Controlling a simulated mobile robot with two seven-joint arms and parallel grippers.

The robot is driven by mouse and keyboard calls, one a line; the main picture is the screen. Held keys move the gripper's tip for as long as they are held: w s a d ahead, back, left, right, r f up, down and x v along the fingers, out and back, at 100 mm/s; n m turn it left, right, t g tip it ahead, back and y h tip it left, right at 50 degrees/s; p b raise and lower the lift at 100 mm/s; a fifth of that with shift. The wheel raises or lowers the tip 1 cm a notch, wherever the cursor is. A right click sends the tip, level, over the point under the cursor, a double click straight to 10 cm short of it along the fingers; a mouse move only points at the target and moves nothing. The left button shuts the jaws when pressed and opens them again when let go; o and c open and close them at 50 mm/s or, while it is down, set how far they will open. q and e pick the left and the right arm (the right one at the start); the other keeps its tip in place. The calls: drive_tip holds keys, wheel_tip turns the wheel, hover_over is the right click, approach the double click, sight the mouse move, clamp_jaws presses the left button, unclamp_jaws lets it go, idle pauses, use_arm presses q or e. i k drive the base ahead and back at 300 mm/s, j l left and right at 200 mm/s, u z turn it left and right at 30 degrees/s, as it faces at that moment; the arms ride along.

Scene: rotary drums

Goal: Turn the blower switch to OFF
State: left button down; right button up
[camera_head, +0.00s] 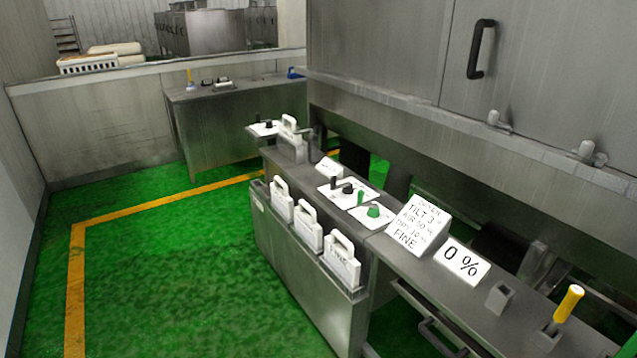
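A white switch plate (340,197) with black knobs (347,189) lies on the steel console. Beside it, nearer to me, is a second white plate (373,222) with a green knob (373,211) and a small green upright lever (361,198). A further white plate (265,129) with a dark knob sits at the console's far end. The labels on the plates are too small to read, so I cannot tell which one is the blower switch or how it is set. Neither of my grippers shows.
A settings sign (418,226) and a "0 %" sign (463,262) stand on the console. A yellow-handled lever (568,303) is at the near right. Several white handled tags (309,226) hang in the front rack. The green floor (170,270) on the left is clear.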

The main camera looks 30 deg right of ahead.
sight(373, 211)
drive_tip(key=i+z, duration=0.2)
drive_tip(key=i, duration=0.3)
drive_tip(key=i+z, duration=0.2)
drive_tip(key=i, duration=0.35)
drive_tip(key=i+j+z, duration=0.2)
drive_tip(key=i, duration=0.3)
